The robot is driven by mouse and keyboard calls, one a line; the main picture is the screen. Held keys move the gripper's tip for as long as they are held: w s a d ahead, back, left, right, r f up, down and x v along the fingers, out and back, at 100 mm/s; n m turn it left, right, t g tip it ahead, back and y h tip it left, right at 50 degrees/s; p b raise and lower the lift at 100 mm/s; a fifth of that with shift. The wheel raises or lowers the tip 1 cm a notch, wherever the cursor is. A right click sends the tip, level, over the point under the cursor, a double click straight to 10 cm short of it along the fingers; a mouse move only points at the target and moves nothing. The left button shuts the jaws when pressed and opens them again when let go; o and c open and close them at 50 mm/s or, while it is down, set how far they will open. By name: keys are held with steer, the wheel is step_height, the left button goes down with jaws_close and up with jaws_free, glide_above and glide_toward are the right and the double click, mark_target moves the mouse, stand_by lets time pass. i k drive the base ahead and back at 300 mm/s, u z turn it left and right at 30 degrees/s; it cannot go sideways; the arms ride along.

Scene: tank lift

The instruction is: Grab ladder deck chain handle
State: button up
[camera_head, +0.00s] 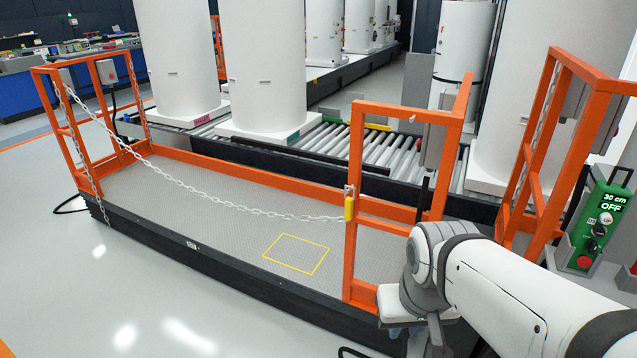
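A white chain (195,188) sags across the open front of the orange-railed lift deck (215,193), from the left rail post to the right post. Its right end meets a yellow handle (349,208) on the orange post (354,235). The handle looks upright and attached at the post. My white arm comes in from the lower right. My gripper (405,333) is low at the bottom, right of the post's foot and below the handle, apart from it. Its fingers are mostly hidden by the wrist and cut by the frame edge, so its opening does not show.
A green control box (600,222) reading "30 cm OFF" stands at the right, beside orange rails (535,150). A yellow square outline (296,254) marks the deck. Large white tanks (265,60) stand behind on rollers (385,150). The floor (130,290) at front left is clear.

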mark_target(349, 201)
steer(key=u, duration=0.15)
steer(key=k, duration=0.95)
steer(key=z, duration=0.15)
steer(key=i, duration=0.95)
steer(key=u, duration=0.45)
steer(key=k, duration=1.35)
steer(key=u, duration=0.6)
steer(key=i, duration=1.35)
steer(key=z, duration=0.65)
steer(key=i, duration=1.25)
steer(key=z, duration=1)
